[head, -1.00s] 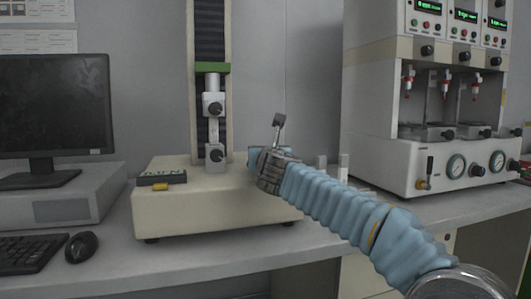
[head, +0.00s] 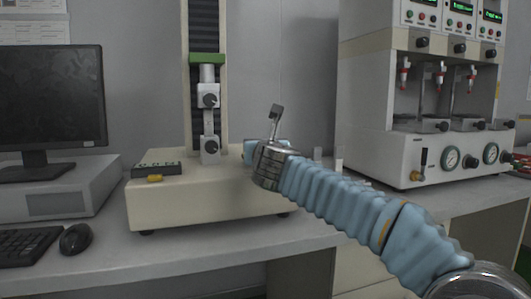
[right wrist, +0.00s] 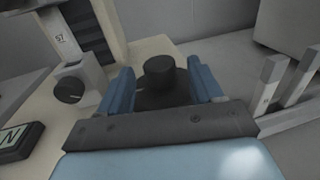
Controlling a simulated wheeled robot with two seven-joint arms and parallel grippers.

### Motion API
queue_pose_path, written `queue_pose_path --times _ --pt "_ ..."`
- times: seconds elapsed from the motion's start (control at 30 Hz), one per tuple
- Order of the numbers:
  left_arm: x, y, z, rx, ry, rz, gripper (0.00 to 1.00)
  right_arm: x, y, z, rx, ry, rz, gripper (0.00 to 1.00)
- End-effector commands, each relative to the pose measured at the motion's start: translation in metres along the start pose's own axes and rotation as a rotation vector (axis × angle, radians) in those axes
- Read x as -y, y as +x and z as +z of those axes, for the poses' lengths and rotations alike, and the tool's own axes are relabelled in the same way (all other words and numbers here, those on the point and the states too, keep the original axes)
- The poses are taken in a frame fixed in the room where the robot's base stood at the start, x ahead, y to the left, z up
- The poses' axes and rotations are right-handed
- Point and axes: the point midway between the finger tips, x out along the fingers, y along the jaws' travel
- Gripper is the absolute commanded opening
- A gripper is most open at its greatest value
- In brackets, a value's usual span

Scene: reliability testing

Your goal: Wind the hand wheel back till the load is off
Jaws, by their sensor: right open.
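The hand wheel shows in the right wrist view as a black disc with a round black knob (right wrist: 160,70) standing up from it. My right gripper (head: 264,147) is open at the right end of the cream tester base (head: 200,212). In the right wrist view its blue fingers (right wrist: 161,78) stand on either side of the knob; I cannot tell whether they touch it. In the head view my gripper hides the wheel. A thin specimen strip (right wrist: 64,40) runs between the upper clamp (head: 208,96) and lower clamp (head: 210,149). My left gripper is out of view.
A small control box (head: 156,170) lies on the base's left. A monitor (head: 50,98), keyboard and mouse (head: 75,239) are further left. Upright pale strips (right wrist: 272,80) stand right of my gripper. A bench machine with gauges (head: 415,160) stands at the right.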

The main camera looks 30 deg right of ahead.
Motion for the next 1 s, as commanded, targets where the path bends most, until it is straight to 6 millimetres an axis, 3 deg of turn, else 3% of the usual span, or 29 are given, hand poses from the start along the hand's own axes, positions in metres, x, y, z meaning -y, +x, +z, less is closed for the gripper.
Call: queue_pose_path --times 0.2,0.4,0.6,1.0 --pt "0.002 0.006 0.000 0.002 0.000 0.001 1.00 0.000 -0.057 0.000 0.004 0.000 0.002 0.65" --pt "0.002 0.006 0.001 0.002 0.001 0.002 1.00 0.000 -0.095 0.001 0.002 0.001 0.001 0.65" --pt "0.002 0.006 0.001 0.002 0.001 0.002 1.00 0.000 -0.110 0.000 0.001 0.000 0.001 0.65" --pt "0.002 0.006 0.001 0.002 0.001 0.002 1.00 0.000 -0.111 0.000 0.001 0.000 0.001 0.65"
